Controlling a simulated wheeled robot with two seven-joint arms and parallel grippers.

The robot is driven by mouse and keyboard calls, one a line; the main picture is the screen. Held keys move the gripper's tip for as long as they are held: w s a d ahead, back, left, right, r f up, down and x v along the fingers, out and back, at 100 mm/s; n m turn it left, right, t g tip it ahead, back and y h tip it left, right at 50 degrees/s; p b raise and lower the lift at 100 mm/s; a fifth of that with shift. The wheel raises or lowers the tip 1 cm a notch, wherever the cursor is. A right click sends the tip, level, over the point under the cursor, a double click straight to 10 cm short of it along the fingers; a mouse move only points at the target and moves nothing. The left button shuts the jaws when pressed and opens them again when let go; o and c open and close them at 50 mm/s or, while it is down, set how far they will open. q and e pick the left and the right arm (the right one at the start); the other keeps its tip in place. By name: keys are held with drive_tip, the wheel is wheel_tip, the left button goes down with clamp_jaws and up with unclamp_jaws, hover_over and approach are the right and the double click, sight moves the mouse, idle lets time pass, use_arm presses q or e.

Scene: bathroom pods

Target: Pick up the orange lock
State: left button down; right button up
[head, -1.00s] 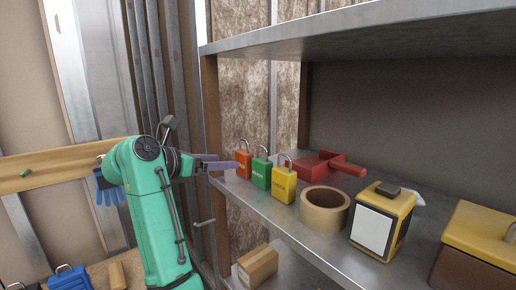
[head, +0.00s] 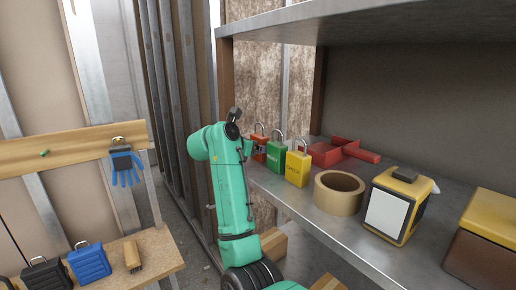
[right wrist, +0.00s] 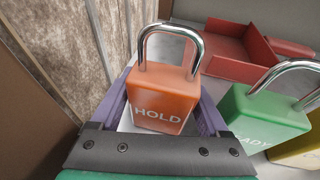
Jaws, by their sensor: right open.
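The orange lock (head: 259,146) stands upright at the left end of the metal shelf, partly hidden by my right arm in the head view. In the right wrist view the orange lock (right wrist: 162,95) carries the word HOLD and a silver shackle. My right gripper (right wrist: 165,112) is open, with one purple finger on each side of the lock's body. I cannot tell whether either finger touches it. The green lock (right wrist: 262,118) stands just right of the right finger. My left gripper is not in view.
A yellow lock (head: 298,168), a tape roll (head: 338,200), a red tray (head: 328,154) and a yellow-black box (head: 398,205) stand on the shelf (head: 330,232). An upper shelf (head: 390,28) hangs above. A post (head: 226,75) rises at the left end.

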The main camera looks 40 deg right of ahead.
sight(258, 135)
drive_tip(key=shift+a, duration=0.1)
drive_tip(key=c, duration=1)
drive_tip(key=shift+r+b, duration=0.45)
wheel_tip(258, 135, up, 2)
drive_tip(key=shift+r+b, duration=0.15)
drive_tip(key=shift+b, duration=0.5)
drive_tip(key=a+b, duration=0.1)
drive_tip(key=a, duration=0.4)
drive_tip(key=s+a+b, duration=0.1)
drive_tip(key=a+b, duration=0.1)
drive_tip(key=a, duration=0.4)
drive_tip(key=a+b, duration=0.2)
drive_tip(key=a, duration=0.4)
drive_tip(key=shift+s+a+r, duration=0.1)
drive_tip(key=shift+s+r, duration=0.05)
drive_tip(key=shift+s, duration=0.1)
clamp_jaws()
drive_tip(key=shift+a, duration=0.4)
